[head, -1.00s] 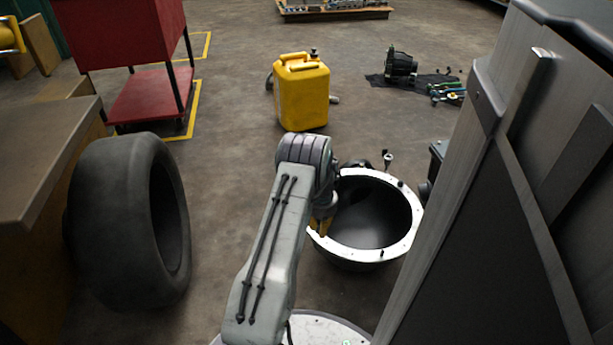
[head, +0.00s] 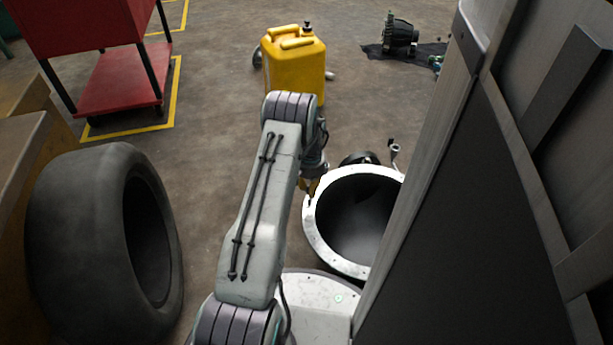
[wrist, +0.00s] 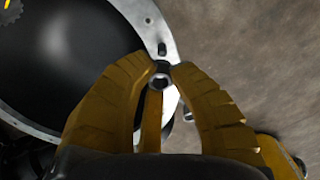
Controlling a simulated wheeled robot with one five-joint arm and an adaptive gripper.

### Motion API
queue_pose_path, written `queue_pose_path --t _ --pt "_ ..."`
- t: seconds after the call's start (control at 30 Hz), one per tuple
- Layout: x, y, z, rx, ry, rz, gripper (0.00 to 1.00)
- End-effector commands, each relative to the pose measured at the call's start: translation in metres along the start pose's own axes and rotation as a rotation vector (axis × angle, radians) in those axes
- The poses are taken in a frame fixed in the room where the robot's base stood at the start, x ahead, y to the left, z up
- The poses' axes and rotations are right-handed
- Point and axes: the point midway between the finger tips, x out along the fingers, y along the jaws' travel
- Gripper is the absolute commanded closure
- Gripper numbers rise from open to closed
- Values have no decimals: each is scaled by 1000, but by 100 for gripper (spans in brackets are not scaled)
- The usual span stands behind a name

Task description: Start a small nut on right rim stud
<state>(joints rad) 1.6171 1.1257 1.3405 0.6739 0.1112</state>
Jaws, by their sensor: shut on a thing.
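My gripper (wrist: 160,72) is shut on a small nut (wrist: 160,81), which shows as a metal ring between the yellow fingertips in the wrist view. In the head view my gripper (head: 311,190) hangs by the left edge of the white rim (head: 318,238) of a black bowl-shaped housing. In the wrist view the rim (wrist: 160,27) runs just beyond the fingertips, with a dark stud (wrist: 162,48) on it close to the nut. The nut and stud look apart in the picture, but the height between them cannot be told. The housing's right side is hidden in the head view.
A large grey panel (head: 480,220) stands close on the right. A tire (head: 95,240) is on the left, by a wooden bench. A yellow jerrycan (head: 295,65) stands behind the housing. A red cart (head: 115,85) is at the back left. Floor between is clear.

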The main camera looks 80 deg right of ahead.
Motion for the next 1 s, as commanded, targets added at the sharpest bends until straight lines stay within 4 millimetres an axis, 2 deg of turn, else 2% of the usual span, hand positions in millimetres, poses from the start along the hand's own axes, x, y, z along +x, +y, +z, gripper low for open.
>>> queue_pose_path --t 0.27,0.7,1.0 --pt "9 0 0 0 -1 0 100" --pt "38 0 0 0 1 0 100" --pt "42 0 0 0 1 0 100"
